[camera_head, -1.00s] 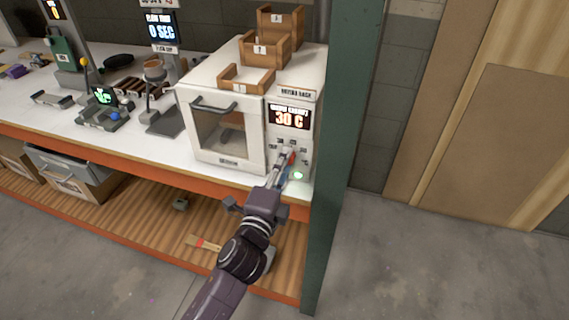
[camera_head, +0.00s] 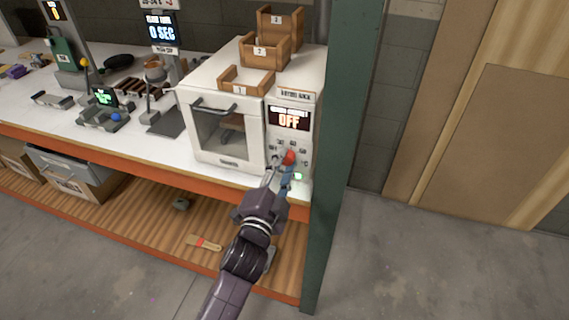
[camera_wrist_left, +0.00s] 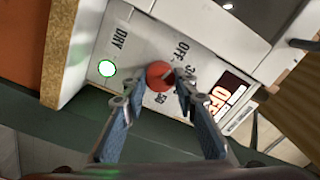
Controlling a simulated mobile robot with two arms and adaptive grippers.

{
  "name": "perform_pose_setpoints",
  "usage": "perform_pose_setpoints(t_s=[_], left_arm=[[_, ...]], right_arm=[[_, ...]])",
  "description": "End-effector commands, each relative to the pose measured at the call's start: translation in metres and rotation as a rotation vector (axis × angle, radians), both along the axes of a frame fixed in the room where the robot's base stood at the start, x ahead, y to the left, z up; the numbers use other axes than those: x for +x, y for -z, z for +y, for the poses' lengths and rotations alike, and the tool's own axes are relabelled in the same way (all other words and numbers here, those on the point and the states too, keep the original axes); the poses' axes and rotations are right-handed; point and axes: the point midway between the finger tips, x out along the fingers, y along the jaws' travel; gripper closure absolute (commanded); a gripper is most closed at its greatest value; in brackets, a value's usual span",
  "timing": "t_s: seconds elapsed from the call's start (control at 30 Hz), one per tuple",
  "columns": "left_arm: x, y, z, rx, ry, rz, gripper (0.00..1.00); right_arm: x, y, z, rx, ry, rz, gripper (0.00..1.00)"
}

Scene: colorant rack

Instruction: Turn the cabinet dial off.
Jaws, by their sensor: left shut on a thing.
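The white cabinet (camera_head: 222,128) stands at the right end of the workbench, with its windowed door closed. Its display (camera_head: 289,119) reads OFF in orange. The red dial (camera_head: 289,157) sits on the panel below the display. A green light (camera_head: 298,176) glows below it. My left gripper (camera_head: 279,165) reaches up to the dial and is shut on it. In the left wrist view the red dial (camera_wrist_left: 160,75) lies between the fingertips of the left gripper (camera_wrist_left: 155,92), which partly hide the panel markings. My right gripper is not in view.
Wooden bins (camera_head: 264,51) sit on top of the cabinet. A green post (camera_head: 342,150) rises close to the right of the cabinet panel. A brush (camera_head: 204,243) lies on the lower shelf. The floor at the right is clear.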

Motion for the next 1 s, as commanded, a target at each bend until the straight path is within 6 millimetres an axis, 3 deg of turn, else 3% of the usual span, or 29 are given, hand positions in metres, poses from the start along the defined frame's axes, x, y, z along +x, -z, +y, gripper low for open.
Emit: perform_pose_setpoints(t_s=[0.33, 0.37, 0.5, 0.83, 1.0], left_arm=[[0.000, 0.002, 0.000, -0.006, 0.000, 0.005, 0.98], [0.000, 0.002, 0.000, -0.006, 0.000, 0.005, 0.72], [0.000, 0.001, 0.000, -0.005, -0.001, 0.004, 0.57], [-0.002, 0.001, 0.000, -0.004, 0.000, 0.003, 0.56], [-0.019, 0.002, 0.006, -0.004, -0.001, 0.004, 0.56]], right_arm=[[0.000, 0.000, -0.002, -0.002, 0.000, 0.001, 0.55], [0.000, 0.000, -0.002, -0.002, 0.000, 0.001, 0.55], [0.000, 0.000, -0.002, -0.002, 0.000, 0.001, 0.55], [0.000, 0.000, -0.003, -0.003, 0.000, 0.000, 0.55], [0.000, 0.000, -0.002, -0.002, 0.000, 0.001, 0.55]])
